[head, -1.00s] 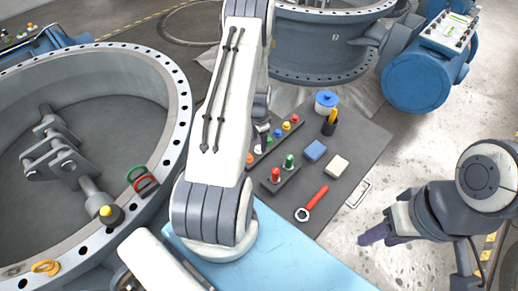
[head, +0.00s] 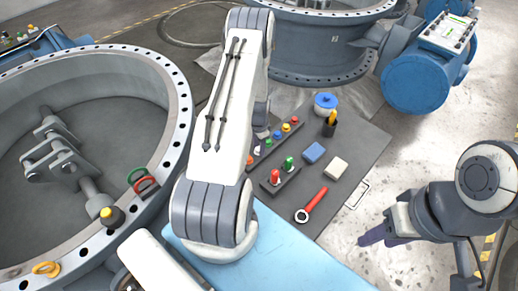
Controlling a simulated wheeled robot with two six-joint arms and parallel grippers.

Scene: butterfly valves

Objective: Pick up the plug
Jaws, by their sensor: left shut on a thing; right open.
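My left gripper (head: 262,130) is mostly hidden behind my own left arm, at the left edge of the dark mat. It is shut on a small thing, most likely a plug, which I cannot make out. Beside it, a row of small coloured plugs stands in a dark strip: a green one (head: 268,142), a blue one (head: 277,134), a yellow one (head: 286,127) and a red one (head: 295,119). A nearer dark block holds a larger red plug (head: 275,177) and a green plug (head: 289,163). My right gripper (head: 372,238) is open and empty, right of the mat.
A blue-lidded jar (head: 325,105) and a dark holder (head: 329,129) stand behind. A large valve ring (head: 180,150) borders the left.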

